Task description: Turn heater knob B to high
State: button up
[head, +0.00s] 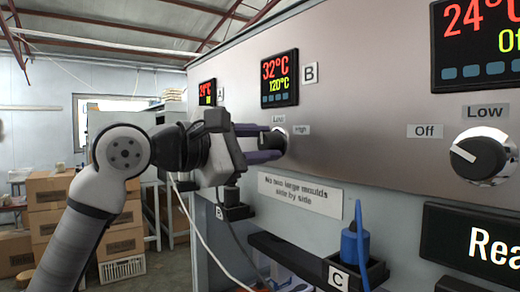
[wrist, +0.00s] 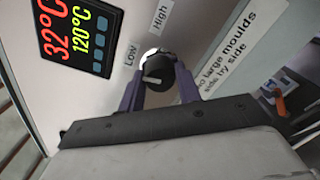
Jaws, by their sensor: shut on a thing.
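Heater knob B (head: 278,140) is a black knob on a silver round base on the heater panel, below the display marked B (head: 310,73). My gripper (head: 271,142) comes from the left with its purple fingers shut on the knob. In the wrist view, the fingers (wrist: 160,95) stand on both sides of the knob (wrist: 156,68). Its pale pointer line lies nearly level in that picture; I cannot tell exactly which mark it points at. The label Low (head: 279,119) is above the knob and High (head: 301,130) is to its right. The Off side is hidden by my gripper.
Display B (head: 280,78) reads 32°C in red and 120°C in yellow. Another knob (head: 483,155) sits on the panel at the right. A blue plug-like item (head: 354,245) stands in a holder marked C below. Cardboard boxes (head: 110,240) are stacked behind my arm.

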jog(key=m, duration=0.7)
jog(key=shift+b, duration=0.4)
jog(key=m, duration=0.6)
jog(key=shift+m, duration=0.4)
jog(key=o, duration=1)
jog(key=shift+c, duration=0.2)
jog(key=shift+a, duration=0.1)
jog(key=b+v, duration=0.3)
jog(key=v, duration=1)
jog(key=shift+s+a, duration=0.25)
jog(key=shift+s, duration=0.05)
